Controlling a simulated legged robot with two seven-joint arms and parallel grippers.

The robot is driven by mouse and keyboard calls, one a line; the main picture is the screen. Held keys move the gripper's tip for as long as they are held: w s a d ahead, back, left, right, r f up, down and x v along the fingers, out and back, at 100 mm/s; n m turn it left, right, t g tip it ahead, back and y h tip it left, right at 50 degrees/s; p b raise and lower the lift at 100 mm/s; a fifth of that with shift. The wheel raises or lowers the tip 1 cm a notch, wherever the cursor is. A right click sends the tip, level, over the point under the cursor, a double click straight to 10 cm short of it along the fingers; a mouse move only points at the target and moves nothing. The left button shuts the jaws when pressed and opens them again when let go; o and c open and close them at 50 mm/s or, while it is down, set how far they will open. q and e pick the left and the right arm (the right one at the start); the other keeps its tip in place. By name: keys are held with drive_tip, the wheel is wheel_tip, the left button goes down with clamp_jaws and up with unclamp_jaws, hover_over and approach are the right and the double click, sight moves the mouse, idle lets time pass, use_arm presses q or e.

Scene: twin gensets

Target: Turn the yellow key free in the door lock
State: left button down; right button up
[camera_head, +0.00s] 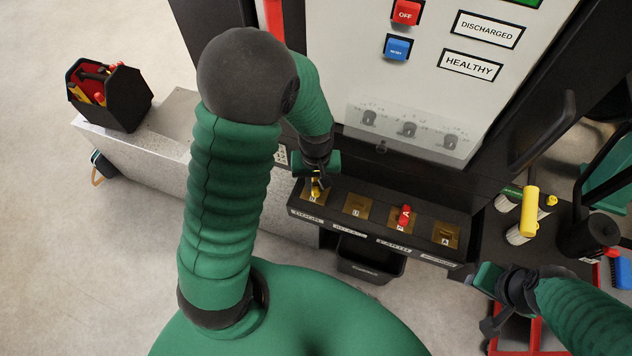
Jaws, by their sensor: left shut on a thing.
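The yellow key (316,190) stands at the leftmost brass plate of the black key box (380,232), below the cabinet. My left gripper (317,176) comes down from above and is shut on the key's head. The gripper hides much of the key, so its turn angle and how deep it sits are hard to see. The label under this plate is too small to read surely. My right gripper (484,290) is low on the right, apart from the key box; its fingers are not clear.
A red key (404,215) stands in another brass plate of the box. A black bin (370,262) hangs below. The cabinet (380,70) has red and blue buttons. A toolbox (112,95) sits on the left ledge. A yellow-handled item (529,210) stands at right.

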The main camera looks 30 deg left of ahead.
use_arm(q)
drive_tip(key=shift+w, duration=0.1)
drive_tip(key=shift+r+n, duration=0.15)
drive_tip(key=shift+n, duration=0.15)
drive_tip(key=n+p, duration=0.3)
drive_tip(key=n, duration=0.2)
drive_tip(key=n+p, duration=0.3)
drive_tip(key=n, duration=0.2)
drive_tip(key=shift+r+n+p, duration=0.2)
drive_tip(key=shift+n+p, duration=0.55)
drive_tip(key=shift+n, duration=0.45)
drive_tip(key=shift+f+n, duration=0.2)
drive_tip(key=shift+n, duration=0.3)
drive_tip(key=shift+w+f, duration=0.1)
drive_tip(key=c, duration=1.5)
unclamp_jaws()
drive_tip(key=o, duration=0.3)
